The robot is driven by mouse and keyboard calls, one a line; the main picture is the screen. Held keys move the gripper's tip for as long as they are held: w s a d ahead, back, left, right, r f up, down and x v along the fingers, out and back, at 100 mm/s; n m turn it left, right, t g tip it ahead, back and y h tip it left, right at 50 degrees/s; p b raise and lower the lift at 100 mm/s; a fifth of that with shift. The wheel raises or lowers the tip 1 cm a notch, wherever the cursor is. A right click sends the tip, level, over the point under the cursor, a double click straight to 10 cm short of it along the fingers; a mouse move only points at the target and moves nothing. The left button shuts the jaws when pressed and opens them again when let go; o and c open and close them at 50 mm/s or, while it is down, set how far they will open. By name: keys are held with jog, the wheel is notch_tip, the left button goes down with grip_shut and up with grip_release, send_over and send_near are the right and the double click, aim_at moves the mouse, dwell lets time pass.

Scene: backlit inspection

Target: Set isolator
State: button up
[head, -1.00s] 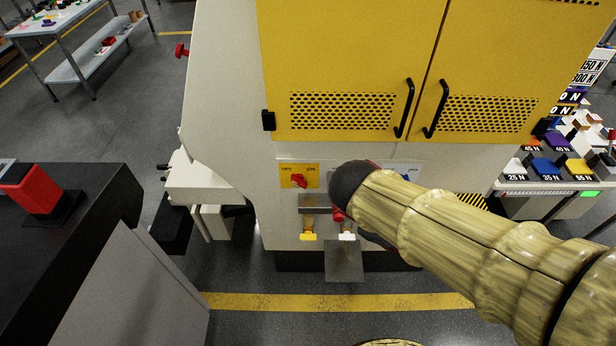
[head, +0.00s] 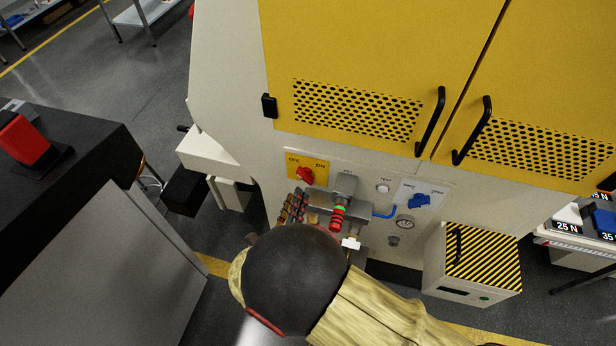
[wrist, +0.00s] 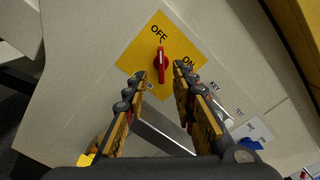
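The isolator is a red rotary knob (head: 305,176) on a yellow plate marked OFF and ON, at the left of the machine's front panel. In the wrist view the red knob (wrist: 162,61) lies just beyond the fingertips, its upper end towards the OFF word. My gripper (wrist: 161,74) is open, with one finger on each side of the knob's lower end and nothing clearly held. Contact with the knob cannot be told. In the head view my dark wrist covers much of the gripper; a striped finger shows below the yellow plate.
A grey bracket (wrist: 162,134) sits beneath the fingers. Right of the isolator are a red and green cylinder (head: 337,217), a blue knob (head: 420,201) and a gauge (head: 405,222). A striped box (head: 475,262) stands lower right. A black-topped cabinet (head: 75,180) stands left.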

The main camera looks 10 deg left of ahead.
aim_at(303, 179)
jog(key=w, duration=0.2)
jog(key=w+b, duration=0.1)
jog(key=w, duration=0.2)
jog(key=w+b, duration=0.1)
jog(key=w, duration=0.1)
jog(key=shift+w+d, duration=0.2)
jog(key=shift+d, duration=0.15)
jog(key=shift+r, duration=0.1)
jog(key=shift+c, duration=0.3)
grip_shut()
